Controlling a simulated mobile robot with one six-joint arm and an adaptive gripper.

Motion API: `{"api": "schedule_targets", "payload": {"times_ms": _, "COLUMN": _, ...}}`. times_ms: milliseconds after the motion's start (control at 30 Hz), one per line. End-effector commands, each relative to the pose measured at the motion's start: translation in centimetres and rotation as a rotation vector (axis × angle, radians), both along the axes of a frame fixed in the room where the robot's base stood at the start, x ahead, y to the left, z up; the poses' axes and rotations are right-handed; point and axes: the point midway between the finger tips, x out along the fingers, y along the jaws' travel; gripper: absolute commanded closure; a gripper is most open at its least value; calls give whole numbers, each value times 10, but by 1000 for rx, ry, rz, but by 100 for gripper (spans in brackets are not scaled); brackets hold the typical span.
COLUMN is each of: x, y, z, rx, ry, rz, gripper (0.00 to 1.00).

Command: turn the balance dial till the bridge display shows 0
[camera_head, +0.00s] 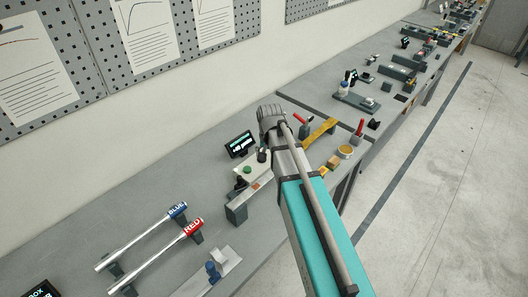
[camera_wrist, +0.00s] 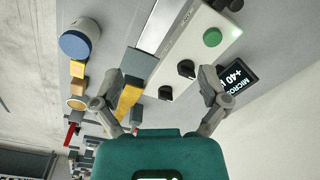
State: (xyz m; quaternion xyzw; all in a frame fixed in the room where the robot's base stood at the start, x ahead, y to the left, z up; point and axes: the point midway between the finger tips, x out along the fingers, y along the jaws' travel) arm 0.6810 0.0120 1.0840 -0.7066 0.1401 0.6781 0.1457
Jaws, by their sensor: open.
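A white bridge box (camera_wrist: 205,42) with a green button (camera_wrist: 212,37) and two black knobs, one (camera_wrist: 186,68) nearer the button and one (camera_wrist: 165,93) by the box's end, shows in the wrist view. I cannot tell which knob is the balance dial. My gripper (camera_wrist: 160,73) is open, its fingers spread to either side of the knobs, with nothing between them clearly held. The bridge display (camera_wrist: 236,80) stands beside the box and reads about +40, partly hidden by a finger.
A blue-topped cylinder (camera_wrist: 80,40), yellow blocks and a round tin (camera_head: 345,151) lie nearby. Blue (camera_head: 177,211) and red (camera_head: 193,228) labelled bars rest at the front left. More bench equipment stands farther back. Bare bench lies left of the display.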

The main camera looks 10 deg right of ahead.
Motion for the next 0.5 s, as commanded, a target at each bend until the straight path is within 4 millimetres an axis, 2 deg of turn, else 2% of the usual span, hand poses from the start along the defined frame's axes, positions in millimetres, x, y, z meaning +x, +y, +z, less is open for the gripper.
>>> {"api": "schedule_targets", "payload": {"times_ms": 33, "x": 25, "y": 0, "z": 0, "rx": 2, "ry": 4, "rz": -51, "gripper": 6}}
{"api": "schedule_targets", "payload": {"times_ms": 200, "x": 85, "y": 0, "z": 0, "rx": 9, "ry": 20, "rz": -258, "gripper": 6}}
{"api": "schedule_targets", "payload": {"times_ms": 333, "x": 120, "y": -1, "z": 0, "rx": 11, "ry": 30, "rz": -396, "gripper": 6}}
{"api": "schedule_targets", "payload": {"times_ms": 500, "x": 145, "y": -1, "z": 0, "rx": 11, "ry": 38, "rz": -506, "gripper": 6}}
